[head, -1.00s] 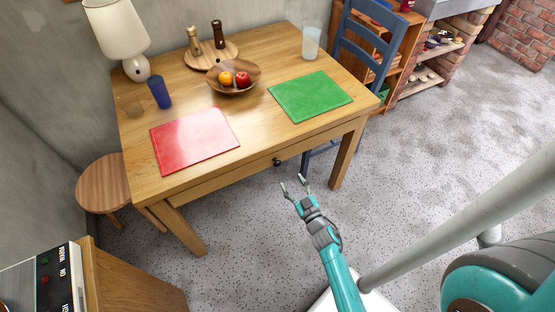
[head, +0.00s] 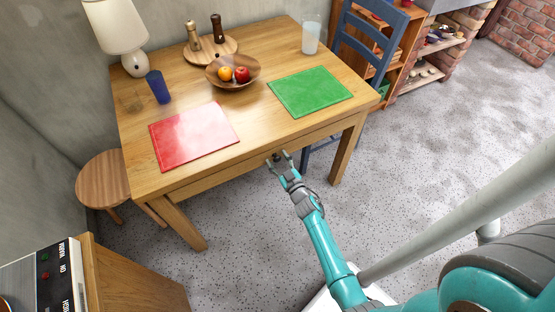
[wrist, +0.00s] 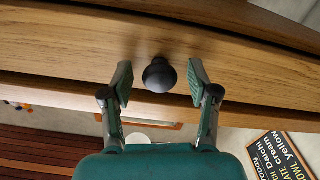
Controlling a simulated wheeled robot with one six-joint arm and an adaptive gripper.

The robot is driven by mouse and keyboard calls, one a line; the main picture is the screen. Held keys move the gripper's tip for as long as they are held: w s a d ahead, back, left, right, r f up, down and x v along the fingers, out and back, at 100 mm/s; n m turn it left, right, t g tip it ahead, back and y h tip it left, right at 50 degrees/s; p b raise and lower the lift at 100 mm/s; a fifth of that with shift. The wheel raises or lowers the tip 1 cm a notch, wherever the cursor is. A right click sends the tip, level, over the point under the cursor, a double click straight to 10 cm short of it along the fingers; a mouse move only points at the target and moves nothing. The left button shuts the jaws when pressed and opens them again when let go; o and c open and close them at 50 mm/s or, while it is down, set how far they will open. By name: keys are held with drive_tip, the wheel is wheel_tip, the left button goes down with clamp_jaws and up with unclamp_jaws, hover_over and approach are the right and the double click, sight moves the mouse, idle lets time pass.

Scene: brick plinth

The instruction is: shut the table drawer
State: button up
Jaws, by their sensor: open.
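The wooden table (head: 252,118) stands ahead, with its drawer front (head: 225,174) along the near edge below the top. In the wrist view the drawer front (wrist: 70,45) fills the upper part, with a round dark knob (wrist: 159,75) on it. My gripper (head: 279,157) is at the drawer front in the head view. In the wrist view my gripper (wrist: 159,84) is open, with one finger on each side of the knob and a gap to both. I cannot tell how far the drawer stands out.
On the table are a red mat (head: 194,137), a green mat (head: 309,92), a fruit bowl (head: 233,84), a blue cup (head: 158,87) and a lamp (head: 118,28). A stool (head: 104,180) is at left, a blue chair (head: 362,40) behind. The speckled floor at right is clear.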

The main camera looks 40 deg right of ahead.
sight(273, 153)
drive_tip(key=shift+w, duration=0.15)
clamp_jaws()
drive_tip(key=shift+x, duration=1.7)
drive_tip(key=shift+d+r, duration=0.1)
unclamp_jaws()
drive_tip(key=shift+w, duration=0.1)
